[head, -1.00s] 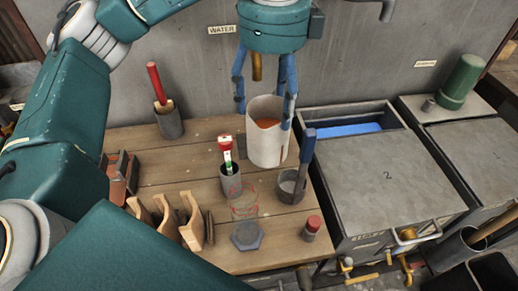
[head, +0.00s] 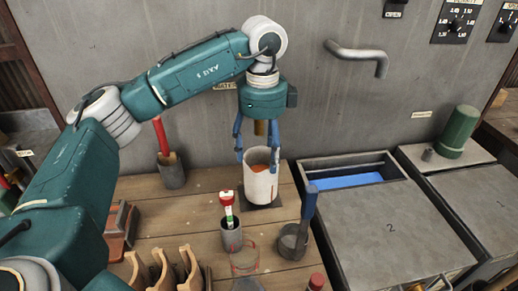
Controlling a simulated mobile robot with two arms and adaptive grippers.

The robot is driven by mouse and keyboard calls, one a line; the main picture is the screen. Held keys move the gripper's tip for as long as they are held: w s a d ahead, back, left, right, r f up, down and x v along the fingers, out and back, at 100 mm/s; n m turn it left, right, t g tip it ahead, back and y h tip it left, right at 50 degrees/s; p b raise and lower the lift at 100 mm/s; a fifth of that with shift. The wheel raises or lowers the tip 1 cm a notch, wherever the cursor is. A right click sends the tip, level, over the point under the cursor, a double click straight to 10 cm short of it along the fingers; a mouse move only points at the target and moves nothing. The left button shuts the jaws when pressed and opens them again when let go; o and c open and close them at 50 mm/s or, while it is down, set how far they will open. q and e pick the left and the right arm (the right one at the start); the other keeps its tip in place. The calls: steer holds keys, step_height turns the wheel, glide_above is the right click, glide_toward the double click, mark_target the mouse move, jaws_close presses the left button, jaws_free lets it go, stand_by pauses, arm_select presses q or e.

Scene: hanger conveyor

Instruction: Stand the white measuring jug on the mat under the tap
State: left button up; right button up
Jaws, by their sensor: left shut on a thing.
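The white measuring jug (head: 261,187) is upright at the back of the wooden bench, with something orange showing inside its rim. A dark flat mat (head: 277,202) shows around its base; I cannot tell whether the base touches it. My left gripper (head: 258,160) comes down from above and is shut on the jug, its blue fingers at the upper wall. A brass tap spout (head: 259,128) shows above the jug, between the fingers and partly hidden by my gripper. My right gripper is not in view.
In front of the jug stand a grey cup with a red-and-white tool (head: 230,226) and a dark pot with a blue-handled brush (head: 300,226). A holder with a red handle (head: 171,168) stands left. Grey tanks (head: 395,225) are right. A bent pipe (head: 358,58) juts from the wall.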

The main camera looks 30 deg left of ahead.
mark_target(259, 151)
arm_select(q)
steer(key=shift+w+a+f+p, duration=0.25)
steer(key=shift+w+a+f, duration=0.1)
steer(key=shift+w, duration=0.15)
steer(key=shift+w+a+f+p, duration=0.2)
steer(key=shift+w+a+f, duration=0.15)
steer(key=shift+w, duration=0.15)
steer(key=shift+w+a+f, duration=0.25)
steer(key=shift+f, duration=0.2)
